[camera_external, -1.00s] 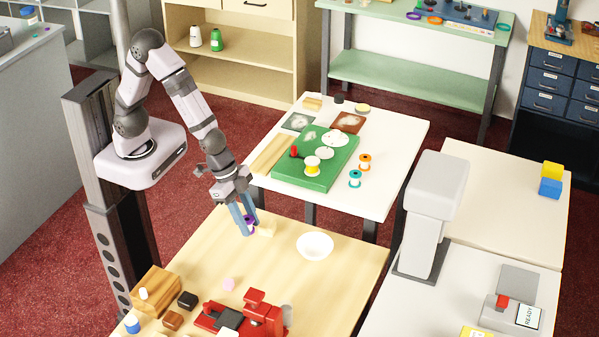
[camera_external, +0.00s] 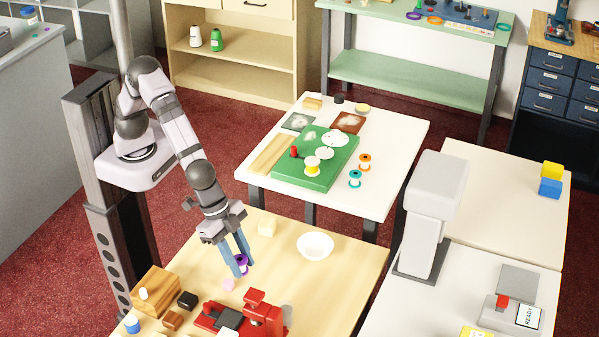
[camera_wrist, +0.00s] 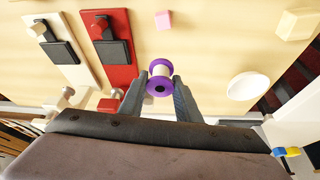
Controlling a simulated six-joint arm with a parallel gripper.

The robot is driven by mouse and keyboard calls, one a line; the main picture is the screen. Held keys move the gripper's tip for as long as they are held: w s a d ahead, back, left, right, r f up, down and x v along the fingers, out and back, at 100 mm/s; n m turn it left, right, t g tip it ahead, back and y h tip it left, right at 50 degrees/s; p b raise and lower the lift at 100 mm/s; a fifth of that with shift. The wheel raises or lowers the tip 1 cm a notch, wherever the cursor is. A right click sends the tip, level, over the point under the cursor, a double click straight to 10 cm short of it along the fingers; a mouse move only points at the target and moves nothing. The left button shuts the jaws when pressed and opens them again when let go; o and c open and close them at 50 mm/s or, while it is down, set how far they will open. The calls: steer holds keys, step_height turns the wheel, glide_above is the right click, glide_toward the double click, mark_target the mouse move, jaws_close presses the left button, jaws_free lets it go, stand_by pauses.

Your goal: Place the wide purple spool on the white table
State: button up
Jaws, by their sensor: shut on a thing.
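The wide purple spool (camera_external: 243,264) has purple flanges and a pale middle. My gripper (camera_external: 241,268) is shut on it, over the wooden table (camera_external: 345,262). The white table (camera_external: 384,188) stands behind the wooden one. It bears a green board (camera_external: 290,176) with a yellow spool, and a teal spool (camera_external: 355,179) and an orange spool (camera_external: 365,162) beside the board.
On the wooden table are a white bowl (camera_external: 315,246), a cream block (camera_external: 267,228), a pink piece (camera_external: 229,284), a red device (camera_external: 255,312) and a wooden block (camera_external: 155,288). A grey-white machine (camera_external: 430,215) stands at right. The white table's front right is bare.

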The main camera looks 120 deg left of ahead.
steer(key=shift+f+p, duration=0.6)
steer(key=shift+f, duration=3.85)
steer(key=shift+f, duration=0.2)
steer(key=o, duration=1.1)
steer(key=shift+r, duration=0.1)
steer(key=shift+r, duration=0.15)
steer(key=b+v, duration=0.2)
steer(key=v, duration=1)
